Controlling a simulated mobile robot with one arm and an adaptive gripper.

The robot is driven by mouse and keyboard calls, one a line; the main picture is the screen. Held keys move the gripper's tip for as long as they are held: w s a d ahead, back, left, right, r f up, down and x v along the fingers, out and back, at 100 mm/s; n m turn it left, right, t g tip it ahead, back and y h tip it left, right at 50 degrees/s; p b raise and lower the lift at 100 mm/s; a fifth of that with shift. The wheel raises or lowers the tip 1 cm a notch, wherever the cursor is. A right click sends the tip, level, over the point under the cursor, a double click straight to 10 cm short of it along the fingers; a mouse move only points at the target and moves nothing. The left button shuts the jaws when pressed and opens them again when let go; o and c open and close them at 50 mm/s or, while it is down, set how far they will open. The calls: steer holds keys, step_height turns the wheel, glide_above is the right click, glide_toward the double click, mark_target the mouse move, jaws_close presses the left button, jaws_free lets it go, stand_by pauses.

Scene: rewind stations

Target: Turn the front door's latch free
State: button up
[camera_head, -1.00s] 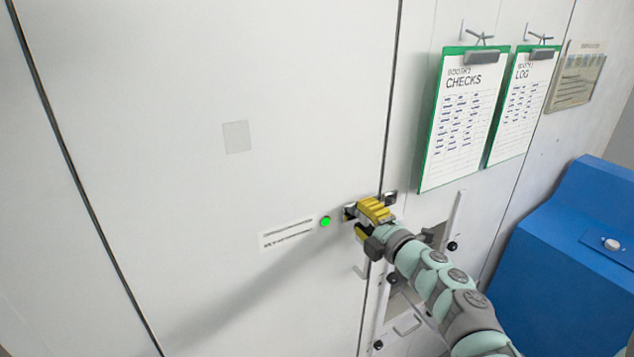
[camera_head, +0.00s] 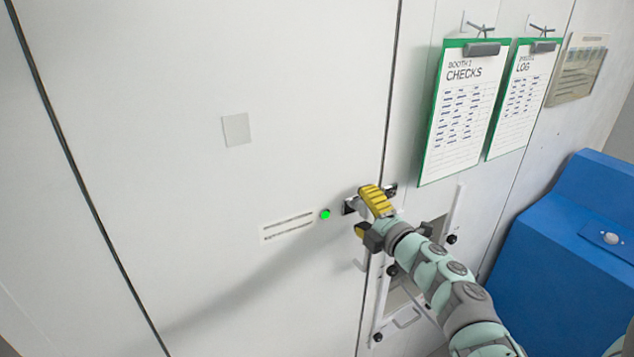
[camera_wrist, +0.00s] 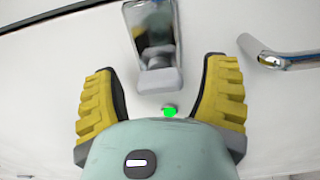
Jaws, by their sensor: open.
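The front door (camera_head: 200,100) is a large white panel, and it looks closed along its right seam. Its latch (camera_head: 350,206) is a dark and silver metal fitting at that seam, partly hidden by my gripper. In the wrist view the latch shows as a shiny plate with a pale grey knob (camera_wrist: 160,79). My gripper (camera_head: 367,215) is open at the latch. In the wrist view its yellow fingers (camera_wrist: 164,80) stand on either side of the knob, with gaps visible on both sides.
A green light (camera_head: 325,214) and a label strip (camera_head: 288,228) are left of the latch. A bent metal handle (camera_wrist: 285,60) is close by on the right in the wrist view. Clipboards (camera_head: 460,120) hang at upper right. A blue cabinet (camera_head: 560,250) stands at right.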

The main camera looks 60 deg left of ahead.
steer(key=shift+d, duration=0.1)
steer(key=d, duration=1.2)
steer(key=shift+s, duration=0.45)
